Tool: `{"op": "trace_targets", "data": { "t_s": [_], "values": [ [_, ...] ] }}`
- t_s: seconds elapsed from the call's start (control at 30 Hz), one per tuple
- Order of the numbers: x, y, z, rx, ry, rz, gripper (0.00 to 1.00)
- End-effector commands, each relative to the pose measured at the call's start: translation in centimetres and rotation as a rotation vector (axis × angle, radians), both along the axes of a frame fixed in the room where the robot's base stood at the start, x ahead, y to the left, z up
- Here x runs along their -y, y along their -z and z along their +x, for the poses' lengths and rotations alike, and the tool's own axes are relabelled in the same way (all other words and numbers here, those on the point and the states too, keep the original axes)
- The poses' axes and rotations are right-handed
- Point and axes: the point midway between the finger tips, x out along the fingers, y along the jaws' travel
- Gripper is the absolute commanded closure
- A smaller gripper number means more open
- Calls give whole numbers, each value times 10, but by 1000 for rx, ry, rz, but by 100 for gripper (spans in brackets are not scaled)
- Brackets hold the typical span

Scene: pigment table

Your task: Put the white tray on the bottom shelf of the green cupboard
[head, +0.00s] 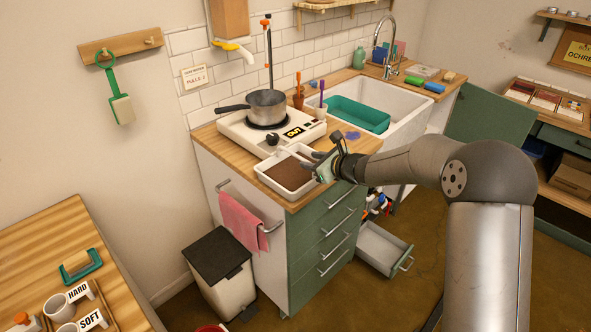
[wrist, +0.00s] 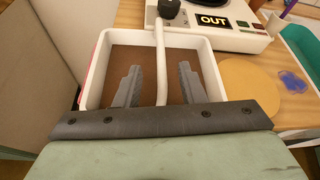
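The white tray (head: 266,181) sits on the wooden counter in front of the hot plate, with brown material inside. In the wrist view the tray (wrist: 97,72) has a white bar (wrist: 161,62) running across its middle. My gripper (head: 318,165) is at the tray's right side in the head view. In the wrist view my gripper (wrist: 160,88) is open, its two grey fingers over the tray on either side of the bar, with gaps to it. The green cupboard stands at far right with its green door (head: 487,112) open. A cardboard box (head: 572,178) is on its low shelf; the rest is partly cut off.
The hot plate (head: 243,137) with a saucepan (head: 267,103) is behind the tray. The sink (head: 404,120) with a teal tub (head: 357,114) lies to the right. An open drawer (head: 385,248) juts out low, right of the counter. Open floor lies between counter and cupboard.

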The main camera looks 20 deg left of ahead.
Motion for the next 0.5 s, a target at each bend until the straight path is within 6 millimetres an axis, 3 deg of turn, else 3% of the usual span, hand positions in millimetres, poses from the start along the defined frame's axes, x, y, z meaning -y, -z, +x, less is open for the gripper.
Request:
{"op": "trace_targets", "data": {
  "t_s": [0.23, 0.5],
  "values": [
    [-15, 5, 8, -1, -1, -1, 64],
    [-47, 16, 26, -1, -2, -1, 64]
  ]
}}
